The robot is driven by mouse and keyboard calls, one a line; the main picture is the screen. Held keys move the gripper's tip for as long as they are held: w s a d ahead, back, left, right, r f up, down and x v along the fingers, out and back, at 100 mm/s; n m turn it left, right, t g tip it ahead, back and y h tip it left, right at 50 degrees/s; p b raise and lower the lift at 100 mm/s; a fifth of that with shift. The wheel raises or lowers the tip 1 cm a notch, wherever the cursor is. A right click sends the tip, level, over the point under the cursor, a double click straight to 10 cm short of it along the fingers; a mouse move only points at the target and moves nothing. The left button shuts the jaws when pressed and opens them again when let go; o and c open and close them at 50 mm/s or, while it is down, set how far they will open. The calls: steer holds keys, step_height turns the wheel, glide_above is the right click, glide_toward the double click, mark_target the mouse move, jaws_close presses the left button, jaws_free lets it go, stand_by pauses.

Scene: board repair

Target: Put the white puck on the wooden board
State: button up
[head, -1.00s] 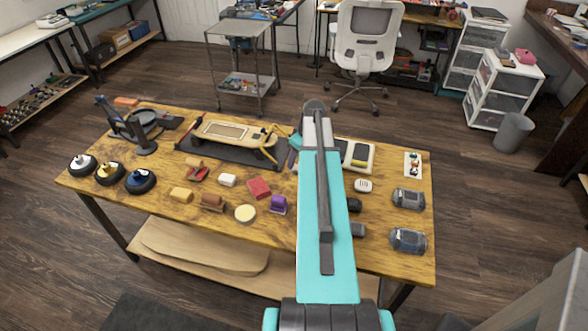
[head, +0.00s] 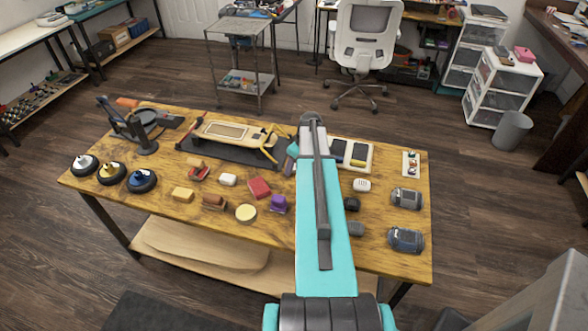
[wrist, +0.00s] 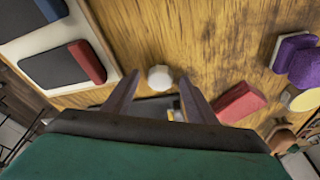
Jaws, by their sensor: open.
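The white puck (wrist: 160,78) lies on the wooden tabletop, just beyond and between my open fingertips in the wrist view. In the head view my arm hides it. My gripper (wrist: 157,92) is open, with nothing held. In the head view it is mostly hidden behind my arm, with a dark part showing at the arm's left side. The wooden board (head: 255,138), a long pale deck, lies on a dark mat (head: 228,152) at the back of the table, left of my arm.
A red block (head: 259,188), a purple piece (head: 279,203) and a cream disc (head: 246,213) lie left of my arm. A white tray (head: 371,150) with dark pads is at its right. A black stand (head: 147,147) rises at the back left.

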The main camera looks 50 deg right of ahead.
mark_target(295, 167)
steer(key=c, duration=1.2)
steer(key=shift+r, duration=0.15)
steer(key=shift+r+b, duration=0.9)
steer(key=shift+r, duration=0.5)
steer(key=s+d+b, duration=0.1)
steer(key=s, duration=0.4)
steer(key=s+d+r+b, duration=0.1)
steer(key=s+d+b, duration=0.1)
steer(key=s, duration=0.3)
steer(key=s+d+r+b, duration=0.1)
steer(key=s+d, duration=0.1)
steer(key=s, duration=0.3)
steer(key=shift+s+b, duration=0.1)
steer(key=shift+b, duration=0.3)
